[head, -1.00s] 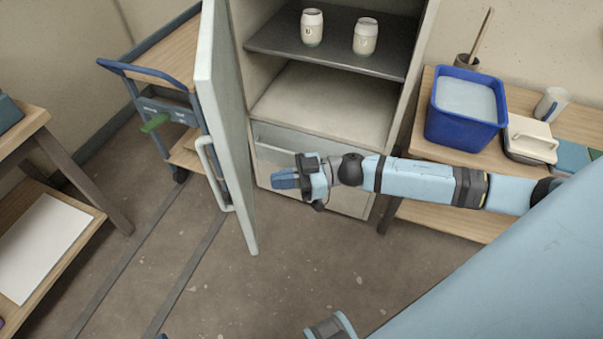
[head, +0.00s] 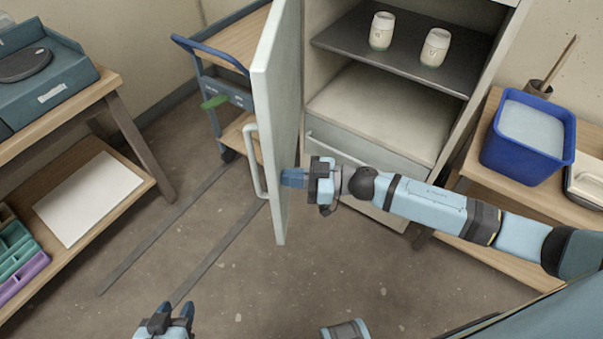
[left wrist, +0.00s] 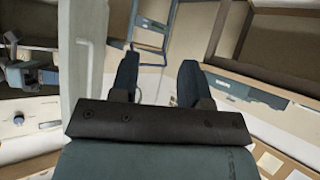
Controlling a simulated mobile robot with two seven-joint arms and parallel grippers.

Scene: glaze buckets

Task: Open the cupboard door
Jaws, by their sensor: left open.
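The cupboard door (head: 284,130) stands wide open at the cupboard's left side, its vertical handle (head: 251,165) on the face turned left. My right gripper (head: 291,178), on the arm from the right, is at the door's inner face near its free edge. Its fingers look closed together and hold nothing; they seem to touch the door. My left gripper (head: 170,318) is low in the head view, in front of the door and apart from it. Its fingers are open and empty in the left wrist view (left wrist: 158,85).
The open cupboard holds two pale jars (head: 381,31) (head: 435,47) on a dark shelf. A blue trolley (head: 225,85) stands behind the door. A workbench (head: 100,90) is at left; a blue bucket (head: 528,135) stands on a right-hand table. The floor (head: 220,270) before the door is clear.

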